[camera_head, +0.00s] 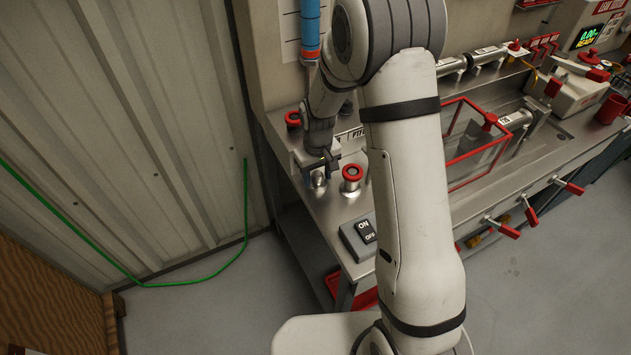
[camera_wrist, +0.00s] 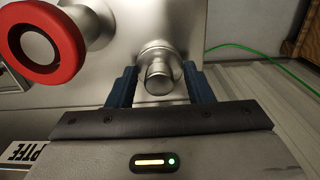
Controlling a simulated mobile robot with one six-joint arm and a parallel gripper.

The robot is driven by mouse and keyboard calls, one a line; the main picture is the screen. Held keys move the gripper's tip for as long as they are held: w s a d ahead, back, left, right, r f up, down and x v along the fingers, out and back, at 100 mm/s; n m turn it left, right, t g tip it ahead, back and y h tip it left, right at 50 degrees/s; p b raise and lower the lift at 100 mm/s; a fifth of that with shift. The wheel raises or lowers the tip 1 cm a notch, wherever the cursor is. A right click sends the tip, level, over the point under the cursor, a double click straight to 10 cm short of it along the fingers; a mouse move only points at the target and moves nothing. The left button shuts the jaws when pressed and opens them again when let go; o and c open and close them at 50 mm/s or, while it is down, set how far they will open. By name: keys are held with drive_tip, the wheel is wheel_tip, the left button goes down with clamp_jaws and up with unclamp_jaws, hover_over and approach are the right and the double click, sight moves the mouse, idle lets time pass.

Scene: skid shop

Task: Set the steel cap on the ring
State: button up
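The steel cap (camera_wrist: 159,77) has a bright round knob on a wider grey base and sits on the steel bench at its left end. It shows in the head view (camera_head: 318,180) just below my gripper (camera_head: 321,164). In the wrist view my gripper (camera_wrist: 159,72) is open, with one blue finger on each side of the knob and a gap on both sides. A red ring (camera_wrist: 22,40) on a round steel body stands beside the cap; in the head view the red ring (camera_head: 351,166) is right of it. The cap's underside is hidden.
An ON/OFF switch box (camera_head: 362,238) sits at the bench's front edge. A PTFE label (camera_wrist: 22,152) is near my gripper. Another red-topped part (camera_head: 292,117) stands behind. A red-framed clear guard (camera_head: 480,150) is to the right. The corrugated wall (camera_head: 130,120) is left.

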sight(317, 175)
drive_tip(key=c, duration=0.8)
drive_tip(key=shift+w+r+p, duration=0.15)
drive_tip(key=shift+r+p, duration=2)
drive_tip(key=shift+r, duration=1.65)
drive_tip(key=shift+f, duration=0.1)
